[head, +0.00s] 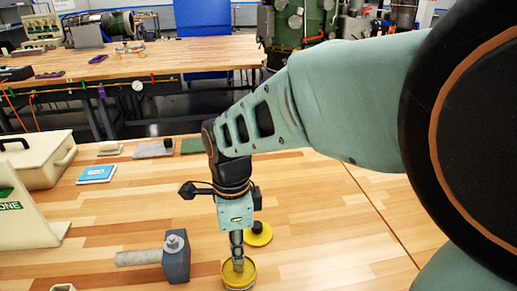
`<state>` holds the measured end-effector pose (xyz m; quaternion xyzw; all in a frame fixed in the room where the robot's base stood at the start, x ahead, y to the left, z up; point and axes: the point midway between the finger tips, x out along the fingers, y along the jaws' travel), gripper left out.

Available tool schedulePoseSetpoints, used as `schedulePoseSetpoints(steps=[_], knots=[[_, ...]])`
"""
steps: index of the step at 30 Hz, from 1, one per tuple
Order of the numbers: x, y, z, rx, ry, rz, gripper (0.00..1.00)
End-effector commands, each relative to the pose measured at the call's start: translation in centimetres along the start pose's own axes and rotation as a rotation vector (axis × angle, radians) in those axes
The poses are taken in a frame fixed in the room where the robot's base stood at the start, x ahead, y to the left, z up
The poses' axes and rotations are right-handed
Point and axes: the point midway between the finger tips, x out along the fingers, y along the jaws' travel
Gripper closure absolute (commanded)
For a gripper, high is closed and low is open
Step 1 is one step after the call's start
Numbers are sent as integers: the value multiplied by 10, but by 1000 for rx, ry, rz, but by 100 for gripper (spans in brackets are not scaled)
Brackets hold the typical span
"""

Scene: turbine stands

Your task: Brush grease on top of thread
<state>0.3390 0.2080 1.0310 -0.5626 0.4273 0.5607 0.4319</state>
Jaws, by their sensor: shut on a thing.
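My gripper (237,248) points straight down over an open round yellow tin (228,284) on the wooden table. It is shut on a small, narrow thing, seemingly the brush, whose lower end is at or inside the tin's mouth. The fingers hide most of it, and I cannot tell whether grease is on it. Left of the tin is a grey block (176,266) with a light grey rod (139,258), seemingly the threaded part, sticking out to the left. A round nut-like piece (174,244) sits on top of the block.
A yellow disc (260,238) with a black knob lies just behind the tin. A blue-white booklet (97,173), grey and green pads (154,149) and a cream case (38,162) are at the back left. The table's right side is clear.

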Motion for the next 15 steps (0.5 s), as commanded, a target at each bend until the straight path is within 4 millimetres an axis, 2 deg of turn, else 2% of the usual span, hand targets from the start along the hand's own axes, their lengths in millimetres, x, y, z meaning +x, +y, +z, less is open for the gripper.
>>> schedulePoseSetpoints(steps=[9, 15], knots=[[2, 1, 0, 0, 2, 5, 100], [-11, 1, 0, 1, 1, 4, 100]])
